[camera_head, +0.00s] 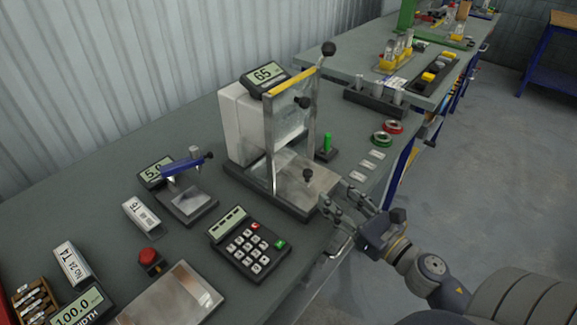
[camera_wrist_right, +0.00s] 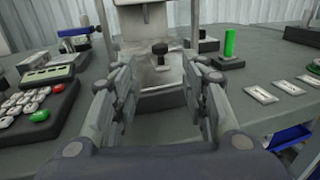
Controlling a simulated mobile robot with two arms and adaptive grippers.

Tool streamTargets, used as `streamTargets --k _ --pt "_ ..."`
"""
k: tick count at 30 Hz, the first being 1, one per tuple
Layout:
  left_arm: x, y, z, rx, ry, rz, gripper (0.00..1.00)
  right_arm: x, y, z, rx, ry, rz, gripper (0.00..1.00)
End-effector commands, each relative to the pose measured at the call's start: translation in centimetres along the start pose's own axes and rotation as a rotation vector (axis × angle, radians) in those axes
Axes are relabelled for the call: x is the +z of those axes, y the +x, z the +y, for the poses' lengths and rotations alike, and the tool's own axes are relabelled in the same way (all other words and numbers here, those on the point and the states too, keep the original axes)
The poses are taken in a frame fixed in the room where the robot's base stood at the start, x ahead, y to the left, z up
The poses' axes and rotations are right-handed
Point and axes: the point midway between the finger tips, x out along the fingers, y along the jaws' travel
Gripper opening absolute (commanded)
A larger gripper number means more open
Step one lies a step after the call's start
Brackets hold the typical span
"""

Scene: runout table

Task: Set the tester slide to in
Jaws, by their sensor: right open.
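The tester (camera_head: 232,125) is a white box with a metal frame, a yellow top bar, a clear guard and a "65" display. Its slide (camera_head: 312,190) is a metal plate low at the front with a black knob (camera_head: 308,174), and it reaches out past the frame toward the table edge. In the right wrist view the slide knob (camera_wrist_right: 160,50) stands ahead, between the fingers. My right gripper (camera_head: 343,202) is open and empty, just in front of the slide and apart from the knob. It also shows in the wrist view (camera_wrist_right: 160,75). My left gripper is out of view.
A green post (camera_head: 327,142) stands right of the tester. A keypad (camera_head: 249,245) and a blue-handled device (camera_head: 187,190) are to the left. Small plates (camera_head: 368,166) and two rings (camera_head: 381,138) lie to the right. Open floor lies beyond the table's front edge.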

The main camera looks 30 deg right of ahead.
Motion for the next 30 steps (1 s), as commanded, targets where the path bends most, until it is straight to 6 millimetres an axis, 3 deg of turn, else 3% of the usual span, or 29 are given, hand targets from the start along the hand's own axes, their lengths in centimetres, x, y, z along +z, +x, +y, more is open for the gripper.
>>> streamTargets --k 5,21,30 --pt "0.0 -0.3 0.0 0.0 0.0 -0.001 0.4 0.2 0.0 -0.3 -0.005 -0.014 0.002 0.41" --pt "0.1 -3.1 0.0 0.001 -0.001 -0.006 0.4 0.4 7.8 -0.3 -0.005 -0.013 0.001 0.41" --pt "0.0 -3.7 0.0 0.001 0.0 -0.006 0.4 0.1 10.1 -0.3 -0.005 -0.013 0.003 0.41"
